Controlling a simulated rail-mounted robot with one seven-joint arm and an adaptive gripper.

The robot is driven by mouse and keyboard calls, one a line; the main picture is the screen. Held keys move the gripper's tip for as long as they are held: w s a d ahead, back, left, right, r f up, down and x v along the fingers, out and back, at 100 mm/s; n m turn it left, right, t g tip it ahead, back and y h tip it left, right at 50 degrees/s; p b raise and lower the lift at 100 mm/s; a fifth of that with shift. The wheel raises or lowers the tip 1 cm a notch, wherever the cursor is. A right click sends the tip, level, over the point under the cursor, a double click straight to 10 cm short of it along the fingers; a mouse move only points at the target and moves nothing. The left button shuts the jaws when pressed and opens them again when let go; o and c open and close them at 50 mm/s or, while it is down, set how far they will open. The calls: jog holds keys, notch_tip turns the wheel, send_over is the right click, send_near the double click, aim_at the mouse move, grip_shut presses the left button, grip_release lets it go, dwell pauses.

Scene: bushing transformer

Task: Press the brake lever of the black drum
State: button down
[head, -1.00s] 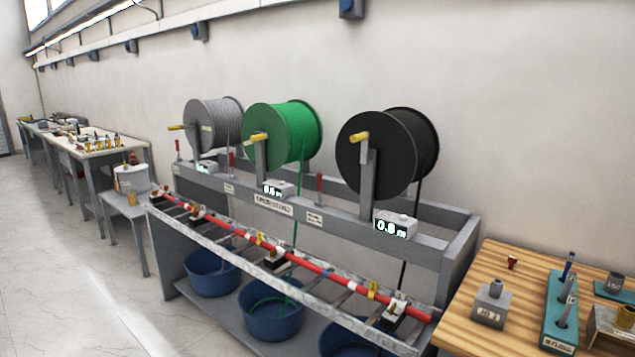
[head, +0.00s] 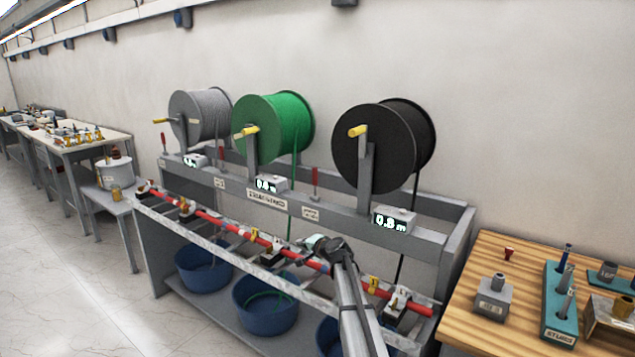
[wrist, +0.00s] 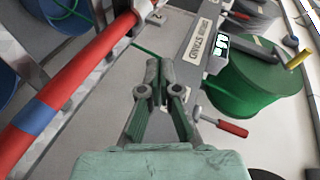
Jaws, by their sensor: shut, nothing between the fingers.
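The black drum (head: 372,148) stands at the right of the drum rack in the head view. A red-handled brake lever (head: 315,184) stands upright to its left, between it and the green drum (head: 268,126). In the wrist view a red-handled lever (wrist: 222,127) lies to the right of my gripper, beside the green drum (wrist: 262,82); it appears to be the same one. My gripper (wrist: 159,70) is shut and empty, apart from the lever. In the head view my gripper (head: 312,244) is over the front rail, below the lever.
A red bar (head: 250,236) with clamps runs along the rack's front. A length display (head: 393,222) sits under the black drum. Two more red levers stand by the other drums. Blue tubs (head: 265,305) sit below. A wooden table (head: 470,325) is at right.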

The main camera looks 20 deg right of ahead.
aim_at(315, 183)
jog(key=w+d+r+m+t+h, duration=0.1)
jog(key=w+d+r+m+t, duration=0.1)
jog(key=d+r, duration=0.5)
jog(key=w+d+r+m+t+h, duration=0.2)
jog(key=w+d+r, duration=0.3)
jog(key=d+r, duration=0.3)
notch_tip(315, 183, up, 3)
jog(key=shift+w+d+r+m, duration=0.15)
jog(key=shift+w+m, duration=0.15)
jog(key=shift+m, duration=0.5)
jog(key=w+p, duration=0.3)
jog(key=w, duration=0.7)
jog(key=shift+a+f+b, duration=0.25)
jog(key=shift+f+b, duration=0.05)
jog(key=shift+b, duration=0.2)
